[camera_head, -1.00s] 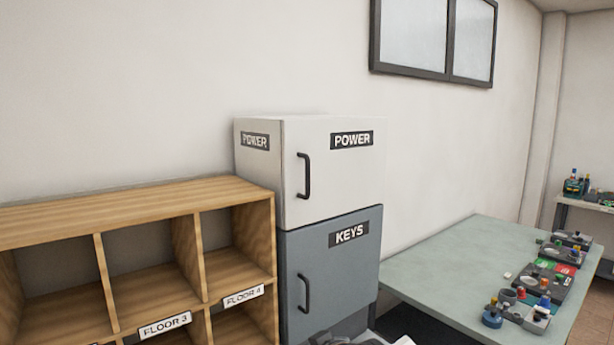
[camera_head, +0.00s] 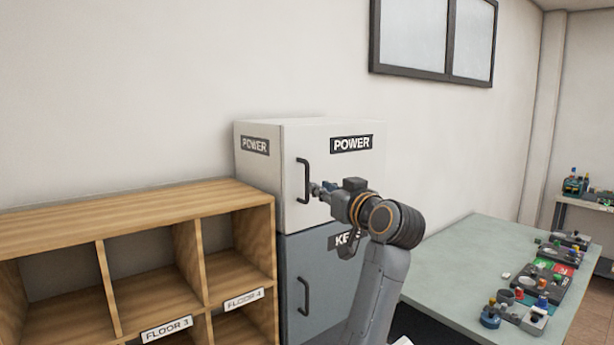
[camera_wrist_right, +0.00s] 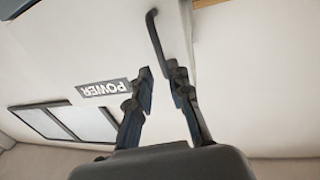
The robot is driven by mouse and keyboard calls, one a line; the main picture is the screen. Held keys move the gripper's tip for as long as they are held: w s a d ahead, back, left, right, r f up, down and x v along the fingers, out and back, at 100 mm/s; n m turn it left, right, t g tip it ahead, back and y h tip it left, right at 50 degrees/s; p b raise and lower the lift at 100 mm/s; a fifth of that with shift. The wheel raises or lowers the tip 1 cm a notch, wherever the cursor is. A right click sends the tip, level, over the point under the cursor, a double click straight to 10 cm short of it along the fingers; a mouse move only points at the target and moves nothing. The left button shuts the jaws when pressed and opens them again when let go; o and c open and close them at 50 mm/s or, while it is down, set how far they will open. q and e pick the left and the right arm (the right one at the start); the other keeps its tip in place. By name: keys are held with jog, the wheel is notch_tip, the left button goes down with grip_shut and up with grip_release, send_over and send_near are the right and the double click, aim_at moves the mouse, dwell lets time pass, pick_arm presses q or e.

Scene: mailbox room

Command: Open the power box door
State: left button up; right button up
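The white power box (camera_head: 350,165) stands on the grey keys box (camera_head: 335,275), its door shut. Its dark vertical handle (camera_head: 303,180) is at the left side of the door. My right gripper (camera_head: 316,189) is just right of the handle in the head view, at mid-height. In the right wrist view, the two fingers of this gripper (camera_wrist_right: 160,80) stand apart with nothing between them. The handle (camera_wrist_right: 157,40) lies just beyond the fingertips there, and I cannot tell if they touch it. My left gripper is not in view.
A wooden shelf (camera_head: 130,204) with open compartments stands left of the boxes. A pale green table (camera_head: 450,265) to the right carries several small items near its right edge. The keys box has its own dark handle (camera_head: 304,296) below.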

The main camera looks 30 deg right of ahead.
aim_at(308, 182)
jog(key=w, duration=0.2)
jog(key=w+p, duration=0.1)
jog(key=w, duration=0.1)
jog(key=w+p, duration=0.1)
jog(key=w, duration=0.1)
jog(key=shift+w+d+r, duration=0.15)
jog(key=shift+w+d, duration=0.05)
jog(key=shift+d, duration=0.2)
jog(key=shift+w+d+p, duration=0.1)
jog(key=shift+w+p, duration=0.2)
jog(key=shift+w, duration=0.5)
grip_shut()
